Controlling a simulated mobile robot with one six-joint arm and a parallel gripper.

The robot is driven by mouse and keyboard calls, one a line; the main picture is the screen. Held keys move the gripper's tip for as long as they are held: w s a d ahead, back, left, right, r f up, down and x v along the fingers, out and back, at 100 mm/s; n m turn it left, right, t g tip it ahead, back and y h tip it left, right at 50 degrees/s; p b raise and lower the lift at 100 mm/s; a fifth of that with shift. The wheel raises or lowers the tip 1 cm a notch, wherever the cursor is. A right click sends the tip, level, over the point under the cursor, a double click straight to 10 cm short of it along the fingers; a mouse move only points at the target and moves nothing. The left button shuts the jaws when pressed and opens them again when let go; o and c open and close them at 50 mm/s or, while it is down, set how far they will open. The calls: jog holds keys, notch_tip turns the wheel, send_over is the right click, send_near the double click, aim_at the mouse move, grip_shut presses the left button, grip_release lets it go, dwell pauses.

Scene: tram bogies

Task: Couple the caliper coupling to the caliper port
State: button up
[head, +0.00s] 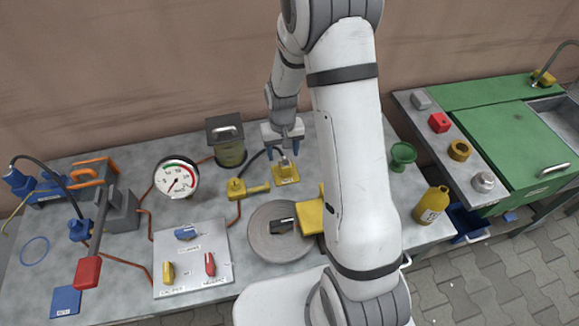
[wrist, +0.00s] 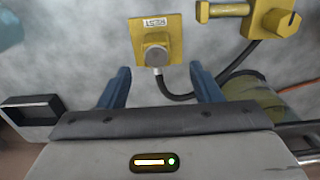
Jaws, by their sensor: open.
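A grey round coupling (wrist: 156,53) sits on a yellow block (wrist: 142,25) labelled REST, with a black hose (wrist: 180,95) beside it. I take it for the caliper coupling. The block also shows in the head view (head: 286,178). My gripper (wrist: 162,80) is open and empty above it; the coupling lies ahead of and between the two blue fingers in the wrist view. In the head view, my gripper (head: 284,151) hangs just behind the block. A yellow caliper (head: 311,217) stands at the grey disc (head: 262,232), partly hidden by my arm; I cannot make out its port.
A yellow fitting (head: 246,188) lies left of the block. An olive canister (head: 226,142) stands behind, a gauge (head: 177,178) further left. A panel with levers (head: 219,277) is at the front. A green funnel-like piece (head: 402,156) and yellow bottle (head: 431,205) stand right of my arm.

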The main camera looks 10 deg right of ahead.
aim_at(285, 163)
jog(key=shift+f, duration=0.9)
jog(key=shift+s+d+f+p, duration=0.1)
jog(key=shift+f+p, duration=0.3)
jog(key=shift+f, duration=0.95)
jog(key=shift+s+d+f+p, duration=0.1)
jog(key=shift+f+p, duration=0.3)
jog(key=shift+f, duration=0.9)
jog(key=c, duration=1)
jog(key=shift+r, duration=0.15)
notch_tip(285, 163, up, 10)
jog(key=shift+f+b, duration=0.1)
jog(key=shift+b, duration=0.65)
